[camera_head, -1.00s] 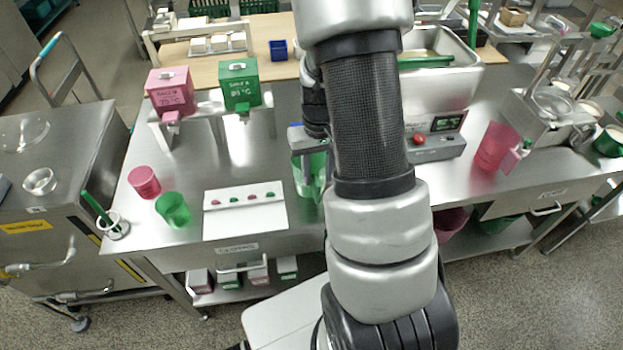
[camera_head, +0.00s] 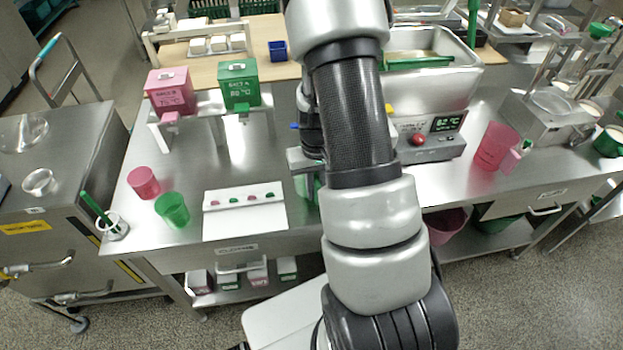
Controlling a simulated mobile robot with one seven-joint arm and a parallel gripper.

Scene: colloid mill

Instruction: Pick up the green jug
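The green jug (camera_head: 312,188) stands on the steel bench, just left of my arm. Only a narrow strip of its translucent green side shows; my gripper and arm hide the rest. My gripper (camera_head: 303,162) is at the jug's upper part, seen from behind and mostly covered by my own arm links. Its fingers are not clear, so I cannot tell whether they are around the jug or touching it.
A white card (camera_head: 245,218) with small pink and green pieces lies left of the jug. A green cup (camera_head: 172,209) and a pink cup (camera_head: 143,182) stand farther left. A pink jug (camera_head: 495,147) and a control box with a display (camera_head: 447,123) are to the right.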

